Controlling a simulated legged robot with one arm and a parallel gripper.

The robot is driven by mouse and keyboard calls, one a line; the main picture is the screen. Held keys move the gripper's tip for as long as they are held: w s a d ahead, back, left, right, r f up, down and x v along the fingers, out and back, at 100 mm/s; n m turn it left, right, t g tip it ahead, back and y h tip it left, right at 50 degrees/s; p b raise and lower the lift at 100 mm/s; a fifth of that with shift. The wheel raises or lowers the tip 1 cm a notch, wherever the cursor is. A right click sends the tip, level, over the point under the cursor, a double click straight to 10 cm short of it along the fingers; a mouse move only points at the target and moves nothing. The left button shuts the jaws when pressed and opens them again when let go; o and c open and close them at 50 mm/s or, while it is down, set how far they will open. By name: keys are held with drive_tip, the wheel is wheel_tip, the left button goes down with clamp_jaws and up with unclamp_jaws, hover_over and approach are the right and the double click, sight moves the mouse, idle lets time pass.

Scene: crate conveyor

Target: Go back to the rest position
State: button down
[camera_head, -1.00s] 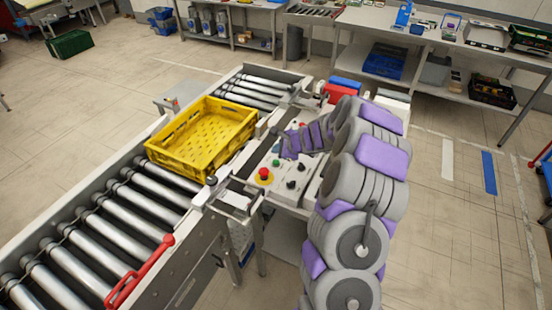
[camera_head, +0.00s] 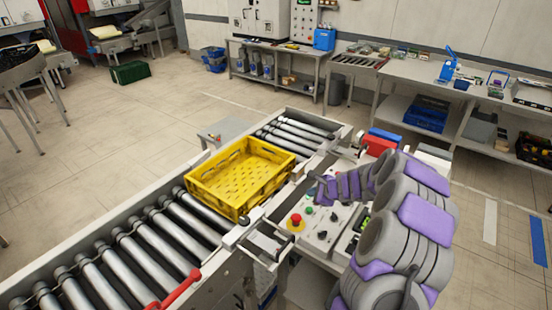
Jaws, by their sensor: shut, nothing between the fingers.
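My arm comes in from the lower right in grey and purple. My gripper (camera_head: 319,189) is at its far end, over the control panel (camera_head: 322,232) beside the conveyor. The gripper is small in the picture; it looks shut and holds nothing. I cannot tell how high it is above the panel. The panel has a red emergency button (camera_head: 296,219), a green button (camera_head: 309,210) and black knobs. The arm hides part of the panel's right side.
An empty yellow crate (camera_head: 240,209) sits on the roller conveyor (camera_head: 165,240), left of my gripper. A red handle (camera_head: 178,290) lies along the conveyor's near edge. Red and blue boxes (camera_head: 378,146) stand behind the arm. Open floor (camera_head: 110,140) lies left of the conveyor.

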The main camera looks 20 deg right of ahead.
drive_tip(key=s+a+r+n+g+y, duration=0.1)
drive_tip(key=s+a+r+n+y, duration=0.15)
drive_tip(key=a+r+n, duration=0.4)
drive_tip(key=s+a+r+n+g+y, duration=0.1)
drive_tip(key=s+a+r, duration=0.2)
drive_tip(key=a, duration=0.6)
drive_tip(key=s+a+r+n+g+b, duration=0.1)
drive_tip(key=s+a+r+n+g, duration=0.15)
drive_tip(key=s+a, duration=0.3)
drive_tip(key=s+a+r+n+g+b, duration=0.1)
drive_tip(key=s+a+r+n, duration=0.1)
drive_tip(key=s+a+n, duration=0.35)
drive_tip(key=s+d+n+g+h, duration=0.2)
drive_tip(key=s+d+n+h, duration=0.1)
drive_tip(key=s, duration=1.3)
drive_tip(key=s+d+f+n+g+h+b, duration=0.1)
drive_tip(key=s+d+n+g+h, duration=0.2)
drive_tip(key=s, duration=1.3)
drive_tip(key=shift+s+d+n+h, duration=0.25)
drive_tip(key=shift+d+n+h, duration=0.1)
drive_tip(key=shift+d+n, duration=0.3)
